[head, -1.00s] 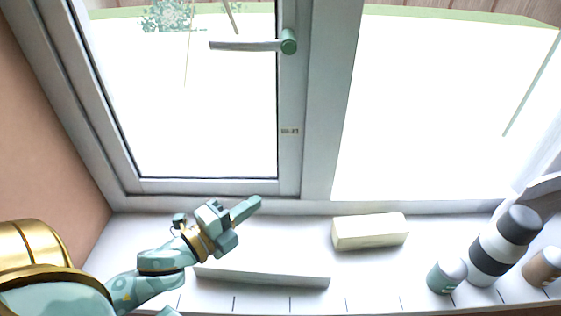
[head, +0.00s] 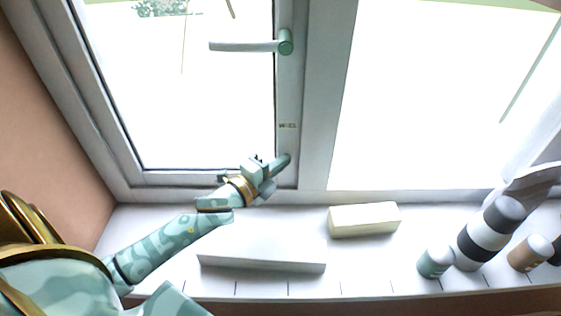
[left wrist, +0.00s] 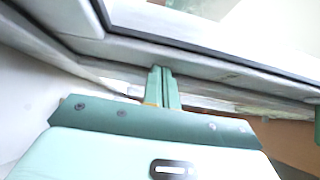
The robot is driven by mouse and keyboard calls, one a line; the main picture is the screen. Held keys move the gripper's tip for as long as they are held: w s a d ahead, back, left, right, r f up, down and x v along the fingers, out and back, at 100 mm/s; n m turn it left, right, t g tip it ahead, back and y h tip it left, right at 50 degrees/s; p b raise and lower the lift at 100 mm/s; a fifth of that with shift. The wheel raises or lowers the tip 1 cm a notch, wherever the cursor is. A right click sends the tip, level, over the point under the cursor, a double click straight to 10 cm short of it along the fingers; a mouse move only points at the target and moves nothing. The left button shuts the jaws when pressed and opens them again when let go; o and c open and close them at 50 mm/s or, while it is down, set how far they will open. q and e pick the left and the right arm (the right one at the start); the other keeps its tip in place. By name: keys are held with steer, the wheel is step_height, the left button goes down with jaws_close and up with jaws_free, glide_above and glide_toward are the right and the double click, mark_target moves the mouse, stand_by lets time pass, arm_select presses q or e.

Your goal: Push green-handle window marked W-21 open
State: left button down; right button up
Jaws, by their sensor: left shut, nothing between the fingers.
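The window sash (head: 210,179) at the left has a pale lever handle with a green base (head: 285,42); the lever lies horizontal, pointing left. A small label (head: 288,126) sits on its right stile, too blurred to read surely. The sash looks closed in its white frame; a slight gap could not be told. My left gripper (head: 284,160) is shut and empty, its fingertips at the lower right corner of the sash. In the left wrist view its green fingers (left wrist: 161,82) reach up to the white frame profile; whether they touch cannot be told. My right gripper is not in view.
A long white block (head: 262,257) and a cream block (head: 364,219) lie on the sill. A tan wall (head: 45,130) bounds the left.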

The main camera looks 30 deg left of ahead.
arm_select(q)
steer(key=w+a+n+y+b, duration=0.2)
steer(key=w+a+y, duration=0.3)
steer(key=w, duration=0.6)
steer(key=shift+w+a+n+y, duration=0.3)
steer(key=shift+w+a+n, duration=0.05)
steer(key=shift+a+n, duration=0.45)
